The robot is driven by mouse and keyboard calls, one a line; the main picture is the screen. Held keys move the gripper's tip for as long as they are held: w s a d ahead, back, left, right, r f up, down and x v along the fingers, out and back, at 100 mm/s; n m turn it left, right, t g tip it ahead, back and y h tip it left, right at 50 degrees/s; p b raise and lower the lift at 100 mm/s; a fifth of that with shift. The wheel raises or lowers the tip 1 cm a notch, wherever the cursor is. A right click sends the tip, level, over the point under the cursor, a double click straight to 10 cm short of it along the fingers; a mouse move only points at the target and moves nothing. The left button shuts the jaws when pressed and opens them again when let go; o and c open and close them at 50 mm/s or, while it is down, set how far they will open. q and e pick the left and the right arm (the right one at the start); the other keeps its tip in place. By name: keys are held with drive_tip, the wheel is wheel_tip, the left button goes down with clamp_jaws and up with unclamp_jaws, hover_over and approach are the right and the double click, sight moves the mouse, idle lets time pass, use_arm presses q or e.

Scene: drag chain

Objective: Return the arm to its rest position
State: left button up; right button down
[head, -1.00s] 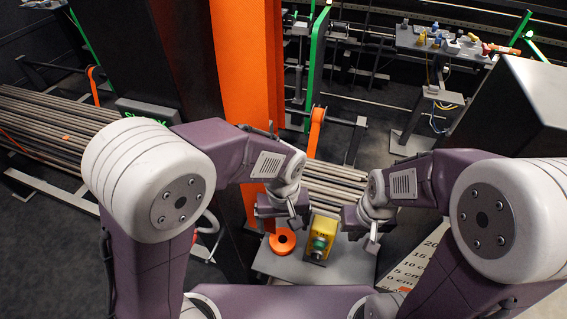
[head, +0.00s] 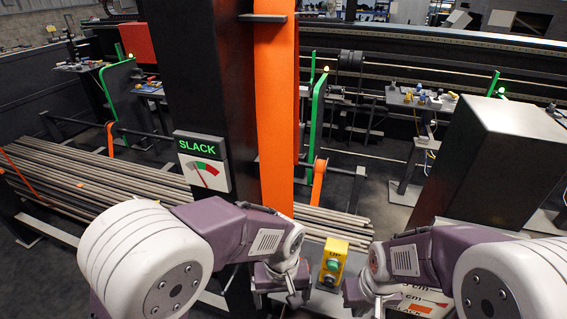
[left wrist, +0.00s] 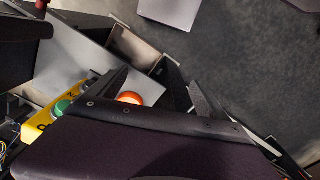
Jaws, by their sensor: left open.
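My left arm is bent, with its left gripper (head: 288,291) pointing down at the lower middle of the head view. In the left wrist view the two dark fingers of the left gripper (left wrist: 158,88) stand apart with nothing held between them. My right gripper (head: 373,297) hangs at a similar height to the right; its fingers are too small and partly cut off to tell their opening. A yellow button box (head: 332,264) marked UP, with a green button, stands between the two grippers, apart from both. The box shows at the left of the left wrist view (left wrist: 40,124).
A dark post with a SLACK gauge (head: 205,172) and a wide orange strap (head: 274,120) stand ahead of my left arm. Long grey bars (head: 95,190) lie on a rack at left. A dark cabinet (head: 485,160) stands at right. An orange round thing (left wrist: 130,98) shows beyond the left fingers.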

use_arm(q)
drive_tip(key=w+a+r+n, duration=0.1)
drive_tip(key=w+a+n, duration=0.2)
drive_tip(key=a, duration=0.6)
drive_tip(key=s+a+f+m+t, duration=0.1)
drive_tip(key=s+a+f+m, duration=0.1)
drive_tip(key=s+a, duration=0.3)
drive_tip(key=a+m, duration=0.1)
drive_tip(key=a, duration=0.2)
drive_tip(key=shift+a+f+m, duration=0.15)
drive_tip(key=shift+a+m, duration=0.05)
drive_tip(key=shift+m, duration=0.2)
drive_tip(key=shift+s, duration=0.1)
